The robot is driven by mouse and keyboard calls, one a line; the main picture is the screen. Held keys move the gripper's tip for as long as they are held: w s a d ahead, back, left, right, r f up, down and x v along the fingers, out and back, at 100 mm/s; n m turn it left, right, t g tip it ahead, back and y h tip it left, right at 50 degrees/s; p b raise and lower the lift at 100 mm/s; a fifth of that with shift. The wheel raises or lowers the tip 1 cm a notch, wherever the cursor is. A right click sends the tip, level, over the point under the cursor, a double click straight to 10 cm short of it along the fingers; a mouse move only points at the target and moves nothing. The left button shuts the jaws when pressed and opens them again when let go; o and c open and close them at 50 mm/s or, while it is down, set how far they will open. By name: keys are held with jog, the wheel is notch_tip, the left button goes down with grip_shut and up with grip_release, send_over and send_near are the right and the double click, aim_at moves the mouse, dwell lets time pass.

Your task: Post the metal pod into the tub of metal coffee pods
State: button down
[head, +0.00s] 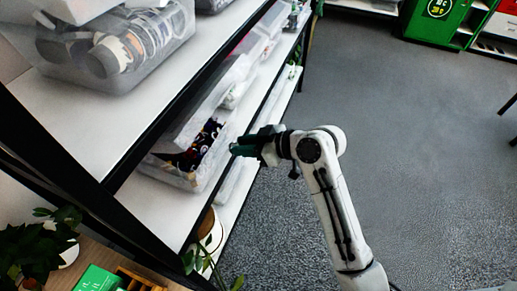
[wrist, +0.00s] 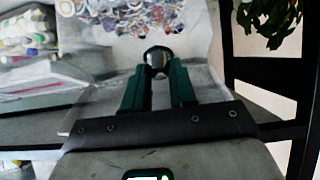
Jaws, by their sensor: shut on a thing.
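My gripper (head: 236,150) reaches toward the middle shelf from the aisle side. In the wrist view its two green fingers (wrist: 158,75) are shut on a small round, dark, shiny pod (wrist: 158,56), held at the fingertips. A translucent tub (head: 172,177) stands on the middle shelf, just left of my gripper in the head view, with dark and coloured pods (head: 204,136) inside. The wrist view shows many coloured round pods (wrist: 130,14) beyond the held pod, which appears near the tub's close edge. I cannot tell its exact height over the tub. The held pod is hidden in the head view.
Black-framed shelves (head: 120,165) with white boards run along the left. A clear bin (head: 125,50) sits on the upper board. Bottles (wrist: 28,35) stand at the left of the wrist view. A plant (head: 45,240) is at lower left. The grey floor (head: 410,130) is open.

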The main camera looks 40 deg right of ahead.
jog(key=w+a+f+b, duration=0.1)
jog(key=w+a+b, duration=0.2)
jog(key=w, duration=0.9)
jog(key=a, duration=0.3)
jog(key=shift+f, duration=0.15)
jog(key=shift+a, duration=0.1)
jog(key=c, duration=0.8)
grip_release()
jog(key=shift+c, duration=0.2)
jog(key=shift+s, duration=0.1)
jog(key=b+v, duration=0.1)
jog(key=v, duration=0.9)
jog(key=shift+s, duration=0.3)
